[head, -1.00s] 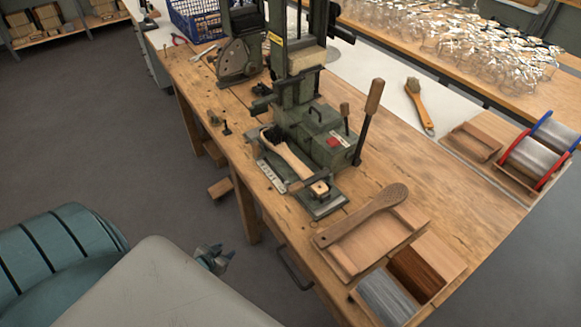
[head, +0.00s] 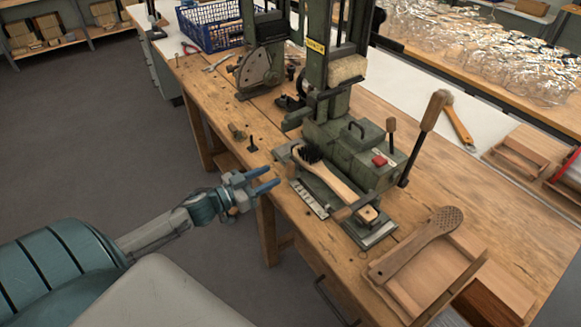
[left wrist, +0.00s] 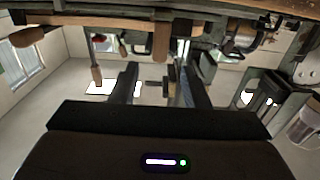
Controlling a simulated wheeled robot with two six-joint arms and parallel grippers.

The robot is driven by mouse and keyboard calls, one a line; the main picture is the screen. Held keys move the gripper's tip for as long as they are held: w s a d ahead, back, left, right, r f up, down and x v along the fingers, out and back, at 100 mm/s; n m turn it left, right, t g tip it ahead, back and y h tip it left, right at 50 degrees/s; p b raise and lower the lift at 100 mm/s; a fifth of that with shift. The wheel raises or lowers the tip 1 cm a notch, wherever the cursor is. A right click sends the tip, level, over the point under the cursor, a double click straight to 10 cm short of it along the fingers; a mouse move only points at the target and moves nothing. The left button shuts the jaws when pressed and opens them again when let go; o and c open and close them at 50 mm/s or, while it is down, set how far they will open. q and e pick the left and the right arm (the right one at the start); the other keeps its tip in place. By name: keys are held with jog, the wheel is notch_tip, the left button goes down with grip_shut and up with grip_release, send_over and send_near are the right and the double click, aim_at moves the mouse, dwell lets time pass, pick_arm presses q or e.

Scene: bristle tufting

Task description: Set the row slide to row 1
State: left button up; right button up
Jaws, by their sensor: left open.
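The green tufting machine (head: 345,150) stands on the wooden bench. A brush (head: 330,175) with a wooden handle and dark bristles lies clamped at its base. A pale scale strip with marks (head: 309,199) runs along the front edge of the base; which mark the row slide stands at is too small to read. My left gripper (head: 268,182) is open and empty, just off the bench's near edge and left of the scale. Its fingers (left wrist: 160,85) also show in the left wrist view, with nothing between them. My right gripper is not in view.
A long lever with a wooden grip (head: 432,112) rises at the machine's right. A wooden brush body (head: 420,242) lies on a tray at the bench's near right. A blue basket (head: 208,27) stands at the back. The floor left of the bench is clear.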

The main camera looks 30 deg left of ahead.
aim_at(287, 167)
pick_arm(q)
jog(key=x, duration=0.1)
jog(key=p+x, duration=0.1)
jog(key=shift+w+d+r, duration=0.1)
jog(key=shift+w+r, duration=0.1)
jog(key=shift+w, duration=0.1)
jog(key=p+x, duration=0.2)
jog(key=x, duration=0.2)
jog(key=shift+w+d+p, duration=0.15)
jog(key=shift+w+p, duration=0.15)
jog(key=shift+w, duration=0.05)
jog(key=shift+w+d+f, duration=0.15)
jog(key=shift+w+f, duration=0.05)
jog(key=shift+w, duration=0.2)
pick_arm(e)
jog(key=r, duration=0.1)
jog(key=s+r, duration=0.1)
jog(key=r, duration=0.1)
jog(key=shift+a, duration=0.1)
